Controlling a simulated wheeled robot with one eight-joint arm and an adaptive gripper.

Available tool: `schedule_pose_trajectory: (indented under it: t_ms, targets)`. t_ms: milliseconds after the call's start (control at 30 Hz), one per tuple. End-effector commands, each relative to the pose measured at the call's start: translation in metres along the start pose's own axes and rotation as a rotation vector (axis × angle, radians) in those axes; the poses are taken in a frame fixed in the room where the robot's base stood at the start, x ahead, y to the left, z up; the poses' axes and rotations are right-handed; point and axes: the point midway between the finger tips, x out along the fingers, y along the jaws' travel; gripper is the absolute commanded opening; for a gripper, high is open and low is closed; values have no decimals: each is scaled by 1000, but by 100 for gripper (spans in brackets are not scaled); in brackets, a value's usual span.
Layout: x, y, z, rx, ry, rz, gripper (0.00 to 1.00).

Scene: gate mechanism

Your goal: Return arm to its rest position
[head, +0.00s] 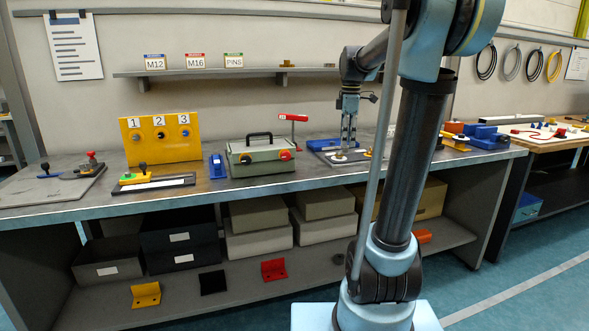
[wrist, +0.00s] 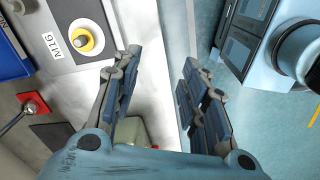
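My arm reaches up from its base and bends over the bench. Whether the fingertips touch anything cannot be told from the head view.
The bench (head: 60,213) also holds a yellow numbered panel (head: 161,151), a small blue block (head: 217,166) and a red-topped post (head: 293,118). A shelf (head: 220,73) runs along the wall behind. Bins stand underneath. A second table (head: 545,143) is at right.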

Motion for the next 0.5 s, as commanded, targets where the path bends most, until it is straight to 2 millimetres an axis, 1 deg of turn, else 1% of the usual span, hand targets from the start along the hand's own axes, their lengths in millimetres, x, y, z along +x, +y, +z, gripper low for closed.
schedule_pose_trajectory:
  t_ms: [33,167,267,300,500]
  targets:
    - [3,-11,1,35,0,4,40]
    - [14,-41,5,164,3,19,40]
    - [26,-69,8,286,8,31,40]
    - [32,-81,10,335,10,36,40]
    - [63,-134,16,581,25,60,40]
